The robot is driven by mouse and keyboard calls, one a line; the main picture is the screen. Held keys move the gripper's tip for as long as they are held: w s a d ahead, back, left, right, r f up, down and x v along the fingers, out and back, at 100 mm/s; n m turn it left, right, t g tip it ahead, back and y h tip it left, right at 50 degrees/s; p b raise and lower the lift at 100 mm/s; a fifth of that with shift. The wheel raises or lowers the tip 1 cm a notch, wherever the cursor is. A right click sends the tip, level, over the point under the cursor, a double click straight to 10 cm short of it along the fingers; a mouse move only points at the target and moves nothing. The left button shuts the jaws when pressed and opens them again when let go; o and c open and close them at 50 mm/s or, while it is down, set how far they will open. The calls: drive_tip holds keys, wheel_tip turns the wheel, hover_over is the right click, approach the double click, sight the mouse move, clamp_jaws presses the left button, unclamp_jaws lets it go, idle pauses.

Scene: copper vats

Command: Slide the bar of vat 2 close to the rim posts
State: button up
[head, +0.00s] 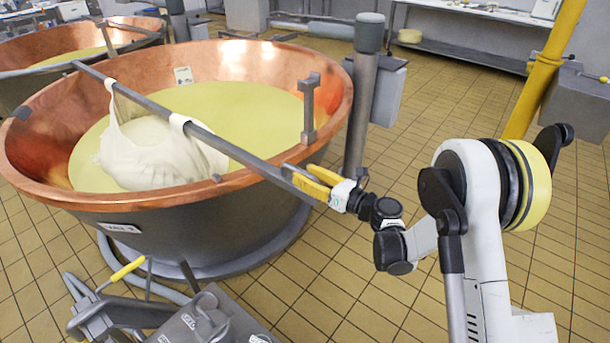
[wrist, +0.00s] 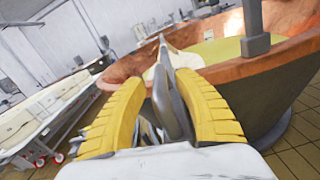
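The vat (head: 190,240) is a copper bowl with a grey outer wall and a small label plate; I cannot read its number surely. The grey bar (head: 245,155) lies across it from the far left rim over the near right rim. A white cloth bundle (head: 150,150) hangs from the bar by two loops into yellow liquid. My gripper (head: 308,182) is at the bar's near right end, outside the rim. In the wrist view, its yellow fingers (wrist: 166,85) close on both sides of the bar (wrist: 172,108). A grey upright post (head: 309,108) stands at the right rim; a small grey stub (head: 217,178) shows on the near rim.
A tall grey column (head: 361,100) stands close behind the vat's right side. A second copper vat (head: 70,45) is at the back left. Grey equipment with hoses (head: 200,320) stands at the front. Tiled floor (head: 440,110) is open to the right.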

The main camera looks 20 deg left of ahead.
clamp_jaws()
